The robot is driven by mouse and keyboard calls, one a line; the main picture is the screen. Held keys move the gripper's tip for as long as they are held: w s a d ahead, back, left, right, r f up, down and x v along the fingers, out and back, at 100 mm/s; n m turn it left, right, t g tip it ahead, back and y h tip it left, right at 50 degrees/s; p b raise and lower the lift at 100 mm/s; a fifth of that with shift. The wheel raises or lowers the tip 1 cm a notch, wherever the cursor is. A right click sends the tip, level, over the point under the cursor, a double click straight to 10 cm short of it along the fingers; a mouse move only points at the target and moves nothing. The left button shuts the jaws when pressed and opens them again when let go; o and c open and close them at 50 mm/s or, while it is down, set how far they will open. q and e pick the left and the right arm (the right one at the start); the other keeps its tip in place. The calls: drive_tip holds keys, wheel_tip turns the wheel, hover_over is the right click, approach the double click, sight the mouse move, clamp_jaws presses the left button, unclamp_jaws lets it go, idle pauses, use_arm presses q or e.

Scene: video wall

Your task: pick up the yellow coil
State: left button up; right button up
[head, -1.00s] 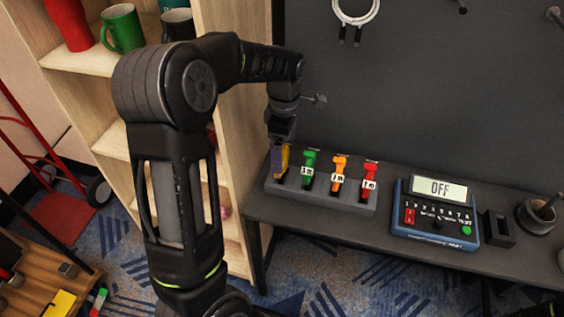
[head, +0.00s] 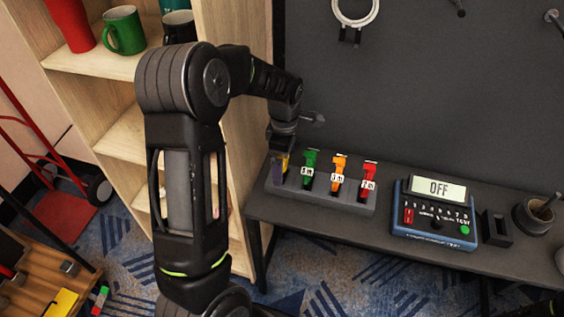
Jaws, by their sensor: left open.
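The yellow coil (head: 285,161) appears as a small yellow patch at the left end of a grey rack, left of a green, an orange and a red piece. Most of it is hidden by my left gripper (head: 280,155). My left gripper is open, pointing down over the yellow piece at the rack's left end. I cannot tell whether its fingers touch it. My right gripper is not in view.
The grey rack (head: 322,197) stands on a dark bench (head: 400,246) with a blue tester (head: 436,210) reading OFF. A wooden shelf with mugs (head: 123,30) stands close on the left.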

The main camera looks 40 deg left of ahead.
use_arm(q)
drive_tip(key=shift+c, duration=0.3)
drive_tip(key=c, duration=1.2)
